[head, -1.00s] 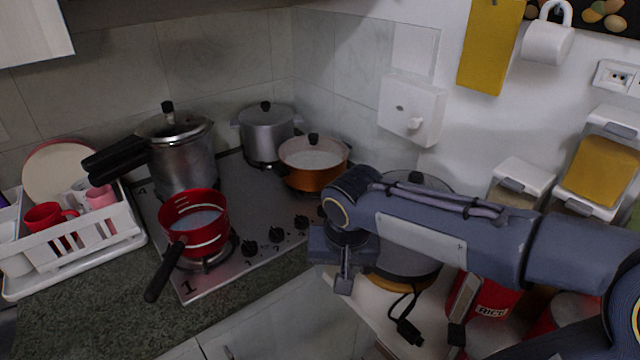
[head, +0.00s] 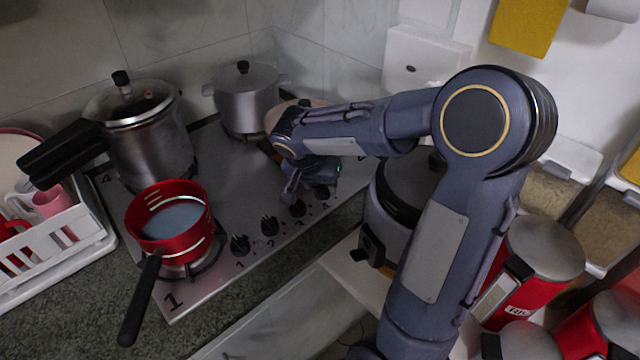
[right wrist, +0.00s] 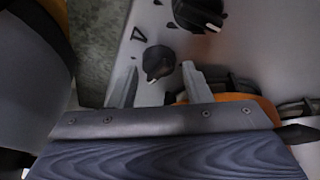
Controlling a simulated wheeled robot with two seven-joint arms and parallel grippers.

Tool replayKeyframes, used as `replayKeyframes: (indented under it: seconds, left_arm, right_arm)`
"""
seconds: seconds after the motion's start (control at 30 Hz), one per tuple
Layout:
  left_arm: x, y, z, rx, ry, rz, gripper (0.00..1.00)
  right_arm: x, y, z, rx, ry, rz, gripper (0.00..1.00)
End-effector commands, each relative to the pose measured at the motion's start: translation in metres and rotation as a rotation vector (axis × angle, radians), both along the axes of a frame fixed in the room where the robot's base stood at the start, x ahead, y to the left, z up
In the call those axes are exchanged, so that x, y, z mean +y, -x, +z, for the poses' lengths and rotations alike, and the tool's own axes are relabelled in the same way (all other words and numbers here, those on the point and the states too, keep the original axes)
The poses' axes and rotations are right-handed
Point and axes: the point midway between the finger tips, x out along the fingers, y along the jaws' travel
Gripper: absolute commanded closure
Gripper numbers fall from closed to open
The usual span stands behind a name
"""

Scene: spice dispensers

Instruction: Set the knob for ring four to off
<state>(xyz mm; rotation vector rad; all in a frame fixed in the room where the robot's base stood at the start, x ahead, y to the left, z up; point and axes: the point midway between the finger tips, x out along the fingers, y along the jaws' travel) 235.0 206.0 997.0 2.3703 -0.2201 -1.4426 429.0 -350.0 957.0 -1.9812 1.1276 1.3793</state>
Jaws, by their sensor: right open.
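The stove's front edge carries a row of black knobs labelled 1 to 4. The knob for ring four (head: 323,192) is the far right one, partly hidden by my right gripper (head: 308,184). In the right wrist view the black knob (right wrist: 158,62) with a white pointer mark lies between the tips of my open right gripper (right wrist: 159,72), with a finger on either side. Whether the fingers touch it cannot be told. The knob for ring three (head: 297,207) is beside it and shows at the top of the wrist view (right wrist: 198,12). My left gripper is out of view.
A red pot (head: 172,222) with a long handle stands on ring 1. A pressure cooker (head: 148,140) and a grey pot (head: 246,98) stand behind; an orange pan is mostly hidden by my arm. A white rack (head: 75,240) is at the left. Red canisters (head: 540,258) are at the right.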

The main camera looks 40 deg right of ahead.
Motion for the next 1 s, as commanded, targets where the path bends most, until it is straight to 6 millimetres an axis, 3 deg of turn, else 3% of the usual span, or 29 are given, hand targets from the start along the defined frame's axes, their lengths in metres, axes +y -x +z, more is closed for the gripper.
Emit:
replayKeyframes:
  seconds: [0.13, 0.4, 0.67, 1.0]
  left_arm:
    - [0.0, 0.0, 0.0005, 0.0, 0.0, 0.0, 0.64]
    - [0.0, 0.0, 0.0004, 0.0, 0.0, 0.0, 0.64]
    - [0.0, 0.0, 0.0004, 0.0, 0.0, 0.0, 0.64]
    - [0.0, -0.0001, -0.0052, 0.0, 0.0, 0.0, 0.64]
  right_arm:
    - [-0.004, -0.0009, -0.0105, 0.001, -0.001, -0.001, 0.56]
    - [-0.0045, -0.0014, -0.0119, 0.001, -0.001, 0.0, 0.56]
    - [-0.0044, -0.0015, -0.0116, 0.001, -0.001, 0.0, 0.88]
    - [-0.0049, -0.0011, -0.0122, -0.003, -0.001, 0.053, 0.88]
